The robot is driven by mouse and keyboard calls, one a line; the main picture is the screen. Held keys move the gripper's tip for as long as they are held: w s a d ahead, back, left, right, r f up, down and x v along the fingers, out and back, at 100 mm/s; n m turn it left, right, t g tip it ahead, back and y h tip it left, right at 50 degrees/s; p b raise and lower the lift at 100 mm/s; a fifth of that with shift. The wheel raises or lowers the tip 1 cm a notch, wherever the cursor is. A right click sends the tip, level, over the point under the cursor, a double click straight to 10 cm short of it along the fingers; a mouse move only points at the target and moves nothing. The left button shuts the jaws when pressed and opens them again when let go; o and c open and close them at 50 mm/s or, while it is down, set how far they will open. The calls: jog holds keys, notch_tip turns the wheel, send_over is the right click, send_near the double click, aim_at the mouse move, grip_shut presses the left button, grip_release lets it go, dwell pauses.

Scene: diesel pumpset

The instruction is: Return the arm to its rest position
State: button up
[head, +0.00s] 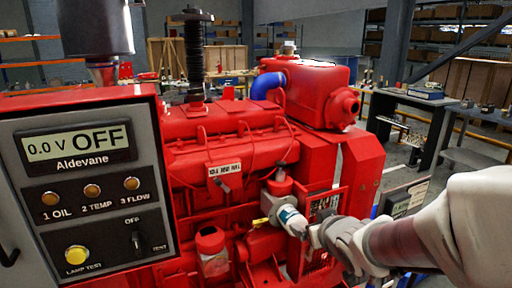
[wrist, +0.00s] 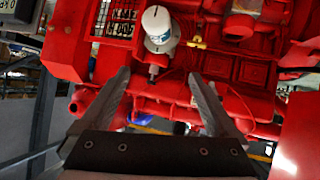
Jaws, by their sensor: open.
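My arm (head: 430,240) reaches in from the right in the head view, stretched toward the red diesel pumpset (head: 235,140). My gripper (head: 306,232) is at the pumpset's front, close to a white cylindrical part with a blue band (head: 290,217). In the wrist view, the two fingers of my gripper (wrist: 160,78) are spread wide with nothing held between them. The white cylindrical part (wrist: 158,28) is ahead of the fingertips, in line with the gap. Whether a finger touches the pumpset cannot be told.
A grey control panel (head: 85,185) reading "0.0 V OFF" stands at the near left. A yellow part (head: 260,221) sits beside the white cylinder. A blue hose (head: 267,85) is on top of the engine. Workbenches (head: 415,100) and shelves stand behind at right.

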jog(key=s+d+r+m+g+h+p, duration=0.2)
jog(key=s+d+r+g+h+p, duration=0.15)
jog(key=s+r, duration=0.5)
jog(key=s+a+r+m+g+y+p, duration=0.1)
jog(key=s+a+r+g+y+p, duration=0.1)
jog(key=s, duration=1)
jog(key=shift+s+a+r+g+p, duration=0.35)
jog(key=shift+a+r+p, duration=0.35)
jog(key=shift+a, duration=0.05)
